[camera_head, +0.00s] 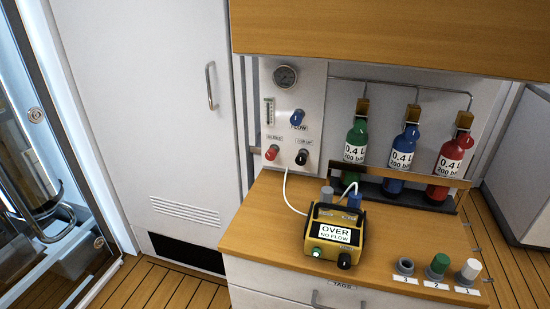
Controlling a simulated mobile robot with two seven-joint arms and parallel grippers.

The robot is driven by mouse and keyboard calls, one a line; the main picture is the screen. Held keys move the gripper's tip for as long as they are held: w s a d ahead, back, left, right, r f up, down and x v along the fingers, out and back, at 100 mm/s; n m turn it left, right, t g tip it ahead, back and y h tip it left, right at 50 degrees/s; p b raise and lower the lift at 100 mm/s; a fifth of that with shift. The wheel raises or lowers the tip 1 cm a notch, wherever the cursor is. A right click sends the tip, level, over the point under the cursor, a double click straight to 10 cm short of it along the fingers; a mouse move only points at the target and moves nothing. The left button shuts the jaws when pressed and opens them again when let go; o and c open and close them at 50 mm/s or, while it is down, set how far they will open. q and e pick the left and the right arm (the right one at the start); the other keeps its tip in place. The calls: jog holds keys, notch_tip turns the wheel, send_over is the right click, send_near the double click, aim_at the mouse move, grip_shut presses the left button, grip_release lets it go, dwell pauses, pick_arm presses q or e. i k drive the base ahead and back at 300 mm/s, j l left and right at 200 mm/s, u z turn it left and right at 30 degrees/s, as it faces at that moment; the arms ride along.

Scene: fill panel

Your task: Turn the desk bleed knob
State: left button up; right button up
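A yellow and black box (320,212) stands on the wooden desk (390,235), and its display reads "OVER NO FLOW". A black knob (345,260) sits at the lower right of its front, with a small label above it that is too small to read surely. A lit green button or lamp (316,253) is at its lower left. The wall panel (302,92) carries a blue knob (297,117) marked "FLOW", a red knob (271,152) and a black knob (302,157); the lower labels are blurred. Neither of my grippers is in view.
Green (356,135), blue (405,135) and red (455,150) bottles stand in a rack behind the box. A white hose (287,198) runs from panel to box. Grey (405,266), green (439,262) and white (470,268) pieces stand at the desk's front right. An overhead cabinet (390,38) limits room above.

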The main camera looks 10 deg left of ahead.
aim_at(270, 156)
jog(key=k+l+z, duration=0.1)
jog(key=k+z, duration=0.15)
jog(key=k, duration=0.35)
jog(key=z, duration=1.25)
jog(key=j+z, duration=0.2)
jog(key=z, duration=0.25)
jog(key=k+j+z, duration=0.1)
jog(key=z, duration=0.35)
jog(key=k+j, duration=0.2)
jog(key=j, duration=0.2)
jog(key=k+j, duration=0.2)
jog(key=j, duration=0.2)
jog(key=k+j, duration=0.25)
jog(key=j, duration=0.2)
jog(key=k+j, duration=0.2)
jog(key=j, duration=0.2)
jog(key=k+j, duration=0.2)
jog(key=j, duration=0.2)
jog(key=k+j, duration=0.2)
jog(key=j, duration=0.2)
jog(key=k+j, duration=0.2)
jog(key=j, duration=0.2)
